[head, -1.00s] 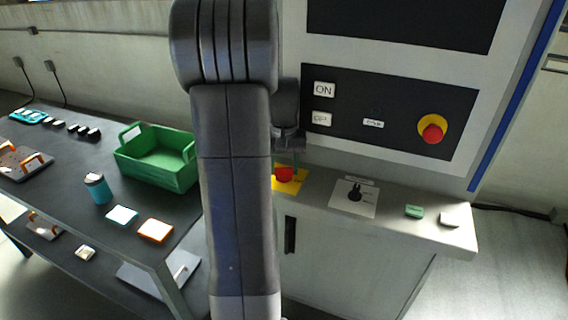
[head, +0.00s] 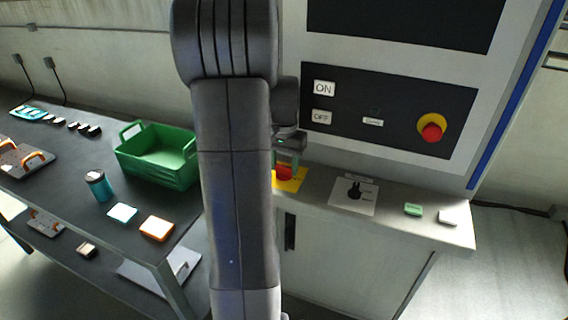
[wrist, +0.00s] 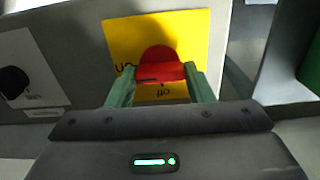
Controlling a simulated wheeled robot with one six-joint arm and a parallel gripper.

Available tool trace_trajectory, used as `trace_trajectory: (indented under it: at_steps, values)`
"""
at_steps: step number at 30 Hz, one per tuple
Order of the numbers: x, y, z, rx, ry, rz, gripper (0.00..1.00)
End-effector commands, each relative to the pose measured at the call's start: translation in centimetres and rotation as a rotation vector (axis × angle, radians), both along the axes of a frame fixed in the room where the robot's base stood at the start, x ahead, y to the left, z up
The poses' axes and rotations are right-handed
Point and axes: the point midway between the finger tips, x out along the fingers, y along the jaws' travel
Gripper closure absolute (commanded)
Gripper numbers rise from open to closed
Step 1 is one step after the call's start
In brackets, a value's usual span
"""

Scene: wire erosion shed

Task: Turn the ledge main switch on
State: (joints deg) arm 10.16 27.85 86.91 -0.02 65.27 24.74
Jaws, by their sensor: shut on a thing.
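The ledge main switch is a red rotary knob (wrist: 160,65) on a yellow plate (wrist: 190,30) on the machine's ledge. In the wrist view my gripper (wrist: 160,84) has its two green fingers on either side of the knob's red handle, shut on it. Part of an "on" label shows left of the knob and an "off" label shows below it, both upside down. In the head view the red knob (head: 284,173) and yellow plate (head: 292,185) show just right of my arm, with my gripper (head: 286,160) over the knob.
A black selector knob (head: 355,190) on a white plate sits right of the switch. A red emergency stop (head: 432,132) and ON/OFF buttons are on the panel above. A green crate (head: 150,172) stands on the left bench.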

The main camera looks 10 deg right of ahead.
Motion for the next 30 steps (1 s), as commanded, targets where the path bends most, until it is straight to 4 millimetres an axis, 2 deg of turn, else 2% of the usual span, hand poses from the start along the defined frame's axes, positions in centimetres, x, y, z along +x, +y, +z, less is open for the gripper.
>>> trace_trajectory:
  at_steps: [6,7,10,18,22,26,30]
  values:
    - [0.1,0.0,0.1,-0.001,-0.004,-0.002,0.76]
    - [0.1,0.0,0.1,-0.001,-0.004,-0.002,0.49]
    - [0.1,0.0,0.1,-0.001,-0.003,-0.001,0.31]
    - [0.0,0.0,0.1,0.000,-0.002,-0.001,0.31]
    - [0.1,0.0,0.9,-0.001,-0.004,0.000,0.31]
    - [0.1,0.0,3.1,-0.001,-0.007,0.000,0.31]
    - [0.1,0.0,6.4,-0.002,-0.007,-0.001,0.31]
